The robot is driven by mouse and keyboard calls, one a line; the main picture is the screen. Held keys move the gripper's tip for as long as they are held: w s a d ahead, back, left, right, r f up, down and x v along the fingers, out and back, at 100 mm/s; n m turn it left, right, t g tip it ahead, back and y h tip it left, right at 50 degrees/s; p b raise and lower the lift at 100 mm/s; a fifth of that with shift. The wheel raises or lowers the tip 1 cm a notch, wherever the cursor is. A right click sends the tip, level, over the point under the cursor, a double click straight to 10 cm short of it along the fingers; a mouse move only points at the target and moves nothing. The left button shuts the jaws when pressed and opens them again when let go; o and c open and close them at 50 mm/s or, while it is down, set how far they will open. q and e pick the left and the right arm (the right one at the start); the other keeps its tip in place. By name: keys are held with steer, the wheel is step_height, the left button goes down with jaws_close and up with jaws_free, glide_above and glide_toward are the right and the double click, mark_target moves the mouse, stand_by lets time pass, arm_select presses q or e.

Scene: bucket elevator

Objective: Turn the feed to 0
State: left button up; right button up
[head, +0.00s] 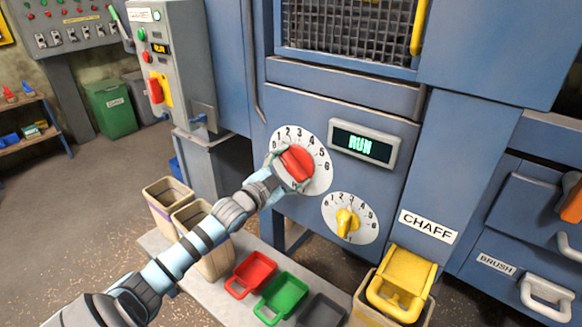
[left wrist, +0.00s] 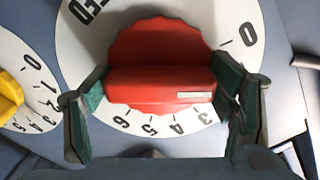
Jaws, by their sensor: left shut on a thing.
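The red feed knob (head: 297,161) sits on a white round dial (head: 320,160) numbered 0 to 6 on the blue machine. My left gripper (head: 287,170) is shut on this knob. In the left wrist view its fingers (left wrist: 162,88) hold the two ends of the knob's raised red bar (left wrist: 150,80). A small white mark on the bar lies near the right finger, on the side between the 0 and the 4. That finger hides the numbers there, so I cannot tell the exact setting. My right gripper is not in view.
A display (head: 362,145) reads RUN right of the dial. A smaller dial with a yellow knob (head: 347,221) is below right. Red (head: 252,273) and green (head: 282,297) trays and a yellow chute (head: 403,276) stand lower down. A grey control box (head: 170,62) is at left.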

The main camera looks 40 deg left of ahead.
arm_select(q)
steer(key=shift+r, duration=0.2)
steer(key=shift+r+n+p, duration=0.15)
steer(key=shift+n+p, duration=0.25)
steer(key=shift+r+n+p, duration=0.15)
steer(key=shift+n+p, duration=0.55)
steer(key=shift+n, duration=0.4)
steer(key=shift+w+d+f+n, duration=0.1)
steer(key=shift+f+n, duration=0.1)
steer(key=shift+n, duration=0.9)
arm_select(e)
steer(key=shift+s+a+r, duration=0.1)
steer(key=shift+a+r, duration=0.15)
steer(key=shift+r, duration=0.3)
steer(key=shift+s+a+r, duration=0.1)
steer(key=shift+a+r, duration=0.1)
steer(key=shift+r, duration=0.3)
arm_select(q)
steer(key=o, duration=0.9)
steer(key=shift+c, duration=0.2)
steer(key=shift+o, duration=1.4)
steer(key=shift+w+f, duration=0.1)
steer(key=shift+w, duration=0.1)
steer(key=shift+w+f, duration=0.1)
steer(key=shift+f, duration=0.1)
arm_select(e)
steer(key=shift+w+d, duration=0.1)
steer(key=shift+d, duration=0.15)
